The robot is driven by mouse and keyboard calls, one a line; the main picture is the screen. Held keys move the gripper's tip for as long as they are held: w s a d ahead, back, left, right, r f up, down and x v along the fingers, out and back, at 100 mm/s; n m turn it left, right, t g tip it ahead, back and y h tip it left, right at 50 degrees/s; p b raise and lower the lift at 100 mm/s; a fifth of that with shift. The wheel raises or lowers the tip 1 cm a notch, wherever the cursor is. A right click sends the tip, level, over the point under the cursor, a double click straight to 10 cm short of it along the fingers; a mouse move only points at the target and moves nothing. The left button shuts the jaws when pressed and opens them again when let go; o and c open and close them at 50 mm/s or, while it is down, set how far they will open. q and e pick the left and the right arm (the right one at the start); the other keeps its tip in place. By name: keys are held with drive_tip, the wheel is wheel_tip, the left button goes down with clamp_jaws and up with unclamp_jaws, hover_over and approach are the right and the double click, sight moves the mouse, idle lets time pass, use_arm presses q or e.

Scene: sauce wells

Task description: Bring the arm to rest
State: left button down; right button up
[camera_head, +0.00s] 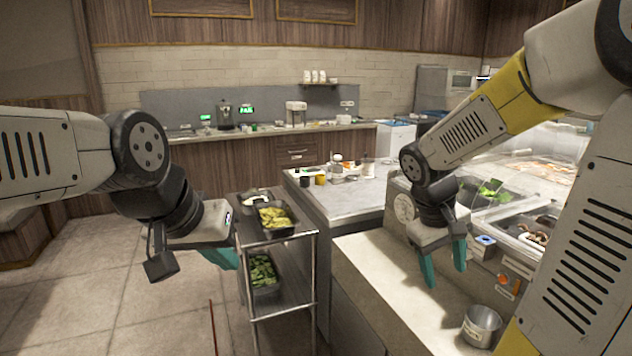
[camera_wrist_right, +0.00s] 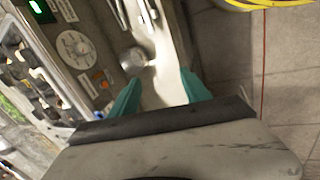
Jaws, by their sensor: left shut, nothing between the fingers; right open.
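My right gripper (camera_head: 443,268) hangs over the pale counter with its two teal fingers apart and nothing between them. In the right wrist view its fingers (camera_wrist_right: 160,97) also stand apart and empty, with the counter and a metal pot (camera_wrist_right: 133,60) beyond them. My left gripper (camera_head: 226,258) is at the left, beside the metal cart, with its teal fingers close together and partly hidden by the wrist. It holds nothing that I can see.
A metal pot (camera_head: 481,326) stands on the pale counter (camera_head: 375,272), below and right of my right gripper. A metal cart (camera_head: 285,300) with food trays stands near my left gripper. Food wells (camera_head: 520,215) lie at the right. The floor at left (camera_head: 100,300) is clear.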

drive_tip(key=s+a+r+m+t+y, duration=0.2)
drive_tip(key=s+a+r+t+y, duration=0.3)
drive_tip(key=s+a+r, duration=0.3)
drive_tip(key=a, duration=0.3)
drive_tip(key=shift+s+r+m+y, duration=0.3)
drive_tip(key=shift+s+r, duration=0.1)
drive_tip(key=shift+a, duration=0.1)
